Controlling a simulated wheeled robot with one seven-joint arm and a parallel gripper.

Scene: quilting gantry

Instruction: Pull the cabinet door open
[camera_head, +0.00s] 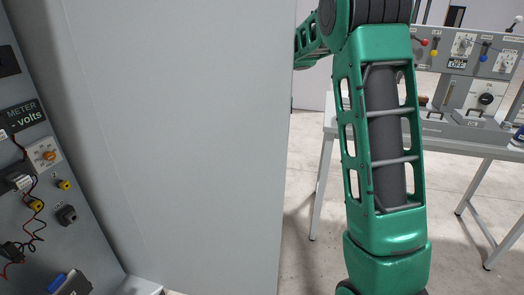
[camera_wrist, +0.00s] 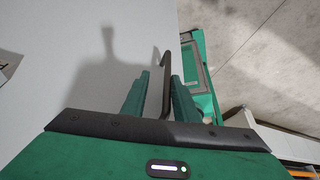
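The cabinet door (camera_head: 190,140) is a large plain grey panel that fills the left-centre of the head view. In the wrist view its pale face (camera_wrist: 60,70) fills the upper left and carries the shadow of my gripper. A dark, thin bar handle (camera_wrist: 166,88) stands out from that face. My gripper (camera_wrist: 161,76) has its two green fingers on either side of the handle, with a pale gap showing beside the bar, so it looks open around it. In the head view my arm passes behind the door's right edge and the gripper is hidden there.
A grey panel with a meter label (camera_head: 22,115), sockets and wires stands at the left. A light table (camera_head: 460,140) carrying a grey control unit (camera_head: 470,75) with knobs and levers stands at the right. Bare concrete floor (camera_head: 300,235) shows between door and table.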

